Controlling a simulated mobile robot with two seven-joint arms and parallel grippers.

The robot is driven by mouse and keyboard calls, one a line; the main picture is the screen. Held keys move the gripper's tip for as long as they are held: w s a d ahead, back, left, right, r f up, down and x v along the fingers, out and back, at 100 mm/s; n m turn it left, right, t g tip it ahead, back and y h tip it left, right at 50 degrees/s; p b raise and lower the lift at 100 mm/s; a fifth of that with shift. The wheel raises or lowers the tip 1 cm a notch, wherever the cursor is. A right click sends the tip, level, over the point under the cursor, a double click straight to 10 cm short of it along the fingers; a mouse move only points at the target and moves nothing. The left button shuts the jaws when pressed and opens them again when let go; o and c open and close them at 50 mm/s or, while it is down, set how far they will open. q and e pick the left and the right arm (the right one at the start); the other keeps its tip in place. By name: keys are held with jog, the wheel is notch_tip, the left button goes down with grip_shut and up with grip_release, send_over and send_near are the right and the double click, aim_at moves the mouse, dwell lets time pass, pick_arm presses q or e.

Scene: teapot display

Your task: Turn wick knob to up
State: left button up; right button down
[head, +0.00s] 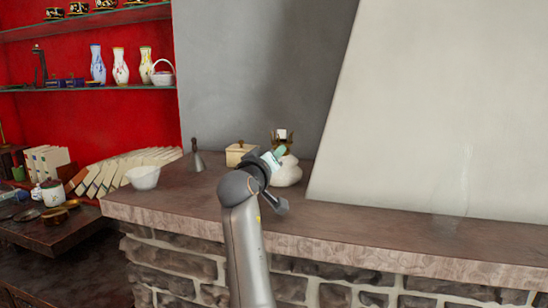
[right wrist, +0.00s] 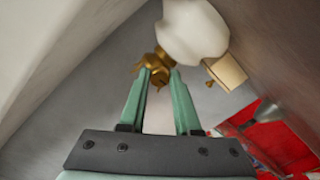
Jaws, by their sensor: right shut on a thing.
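An oil lamp with a round white body (head: 287,174) and a brass top (head: 281,134) stands on the stone mantel. In the right wrist view its white body (right wrist: 192,32) is at the top, with the brass burner (right wrist: 155,60) beside it. My right gripper (head: 282,151) reaches to the lamp's brass part, and its green fingers partly cover it. In the right wrist view the right gripper (right wrist: 160,73) is shut on a small brass piece at the burner, apparently the wick knob. The knob's setting cannot be made out. My left gripper is out of view.
A cream box (head: 239,154), a dark-handled bell (head: 197,157) and a white bowl (head: 143,178) stand left of the lamp on the mantel (head: 400,236). A pale sloping chimney wall (head: 430,110) rises to the right. Red shelves with vases are at left.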

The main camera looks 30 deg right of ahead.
dwell(0.3)
jog(key=c, duration=0.6)
grip_release()
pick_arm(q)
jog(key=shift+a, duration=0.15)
